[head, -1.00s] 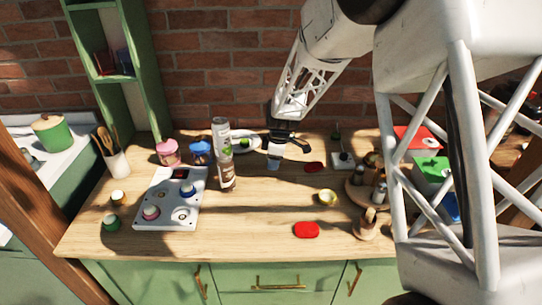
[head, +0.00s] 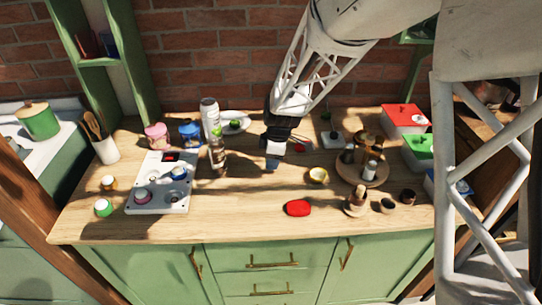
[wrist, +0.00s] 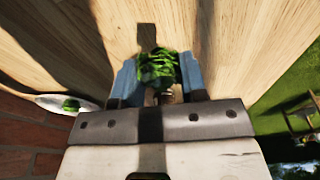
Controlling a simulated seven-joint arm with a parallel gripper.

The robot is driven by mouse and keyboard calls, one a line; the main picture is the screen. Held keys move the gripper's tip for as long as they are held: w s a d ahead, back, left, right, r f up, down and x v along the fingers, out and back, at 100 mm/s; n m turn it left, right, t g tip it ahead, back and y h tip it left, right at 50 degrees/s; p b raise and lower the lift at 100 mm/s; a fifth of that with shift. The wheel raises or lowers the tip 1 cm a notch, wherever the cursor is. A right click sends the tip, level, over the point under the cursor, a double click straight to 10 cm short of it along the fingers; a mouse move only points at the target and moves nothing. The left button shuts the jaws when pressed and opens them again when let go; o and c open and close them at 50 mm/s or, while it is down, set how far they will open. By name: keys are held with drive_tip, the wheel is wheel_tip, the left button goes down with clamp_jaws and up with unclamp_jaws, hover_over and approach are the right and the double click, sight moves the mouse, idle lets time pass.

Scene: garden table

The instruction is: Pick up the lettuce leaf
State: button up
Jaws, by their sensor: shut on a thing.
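My gripper (head: 273,162) is over the middle of the wooden table (head: 240,205), pointing down. In the wrist view its two blue fingers (wrist: 158,82) are shut on the lettuce leaf (wrist: 158,66), a crinkled dark and light green piece. The leaf sticks out past the fingertips, and its lower part is hidden between them. In the head view I cannot make out the leaf at the fingertips. A dark shadow lies on the wood beyond the leaf in the wrist view; I cannot tell how high the leaf is.
A white plate (head: 245,128) with a green item stands behind left, beside tall bottles (head: 210,118). A round wooden stand (head: 376,178) holds jars at right. The table's front middle is clear.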

drive_tip(key=shift+w, duration=0.1)
idle(0.7)
drive_tip(key=shift+n, duration=0.5)
drive_tip(key=w+a, duration=0.4)
drive_tip(key=w, duration=0.1)
drive_tip(key=w+a+r, duration=0.1)
drive_tip(key=w+a, duration=0.3)
drive_tip(key=w, duration=0.2)
drive_tip(key=w+a, duration=0.4)
drive_tip(key=w, duration=0.1)
drive_tip(key=shift+w+a+r, duration=0.2)
drive_tip(key=shift+w+r, duration=0.15)
drive_tip(key=shift+r, duration=0.05)
drive_tip(key=shift+w, duration=0.1)
hover_over(225, 121)
drive_tip(key=shift+w+d+f, duration=0.1)
drive_tip(key=shift+d+f, duration=0.1)
drive_tip(key=shift+f, duration=0.55)
drive_tip(key=shift+f, duration=0.1)
drive_tip(key=shift+f, duration=1.65)
drive_tip(key=shift+f, duration=0.5)
